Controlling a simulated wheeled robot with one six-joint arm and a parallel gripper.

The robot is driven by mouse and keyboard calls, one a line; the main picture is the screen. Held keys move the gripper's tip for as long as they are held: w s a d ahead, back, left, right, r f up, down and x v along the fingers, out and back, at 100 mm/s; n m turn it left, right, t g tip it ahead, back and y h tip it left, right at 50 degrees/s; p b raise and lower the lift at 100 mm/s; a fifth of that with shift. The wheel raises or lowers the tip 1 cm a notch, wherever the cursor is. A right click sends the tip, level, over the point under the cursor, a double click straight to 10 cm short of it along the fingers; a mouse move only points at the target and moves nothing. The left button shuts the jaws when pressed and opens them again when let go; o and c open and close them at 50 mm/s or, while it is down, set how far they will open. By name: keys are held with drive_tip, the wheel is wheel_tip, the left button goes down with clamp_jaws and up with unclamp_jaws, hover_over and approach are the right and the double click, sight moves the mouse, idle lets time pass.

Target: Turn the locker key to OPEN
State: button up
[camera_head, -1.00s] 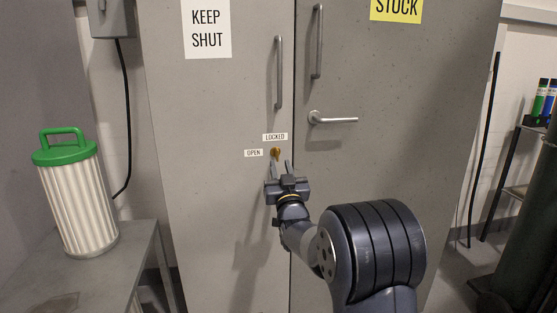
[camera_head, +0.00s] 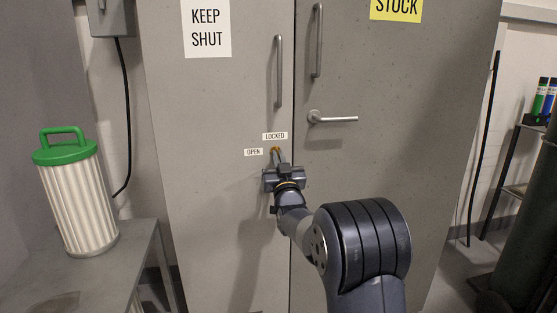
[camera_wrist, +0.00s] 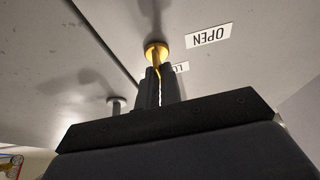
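The brass locker key (camera_wrist: 157,70) sits in its round brass lock (camera_wrist: 157,50) on the left door of the grey locker. In the head view the lock (camera_head: 275,150) shows just above my gripper. The LOCKED label (camera_head: 275,136) is above the lock, and the OPEN label (camera_head: 254,152) is to its left. The OPEN label also shows upside down in the wrist view (camera_wrist: 208,35), with the LOCKED label partly hidden behind my gripper. My gripper (camera_head: 279,155) is at the key, its two fingers close together on either side of it and shut on it.
A lever handle (camera_head: 332,118) sticks out from the right door, up and right of my gripper. Long bar handles (camera_head: 278,72) stand on both doors above. A green-topped filter canister (camera_head: 77,195) stands on a grey table at the left.

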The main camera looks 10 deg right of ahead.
drive_tip(key=shift+n+b, duration=0.4)
drive_tip(key=shift+n, duration=0.1)
clamp_jaws()
drive_tip(key=shift+d+r+n+g+y+p, duration=0.15)
drive_tip(key=shift+n+g+y+p, duration=0.75)
drive_tip(key=shift+n, duration=2.65)
drive_tip(key=shift+d+r+n+g+y+p, duration=0.1)
drive_tip(key=shift+n+g+y+p, duration=0.8)
drive_tip(key=shift+n, duration=2.7)
drive_tip(key=shift+d+r+n+g+y+p, duration=0.25)
drive_tip(key=shift+n+g+y, duration=1.15)
drive_tip(key=shift+n, duration=2.15)
drive_tip(key=shift+a+f+t+y, duration=0.2)
drive_tip(key=shift+t+y, duration=0.1)
drive_tip(key=o, duration=0.6)
unclamp_jaws()
drive_tip(key=shift+c, duration=0.2)
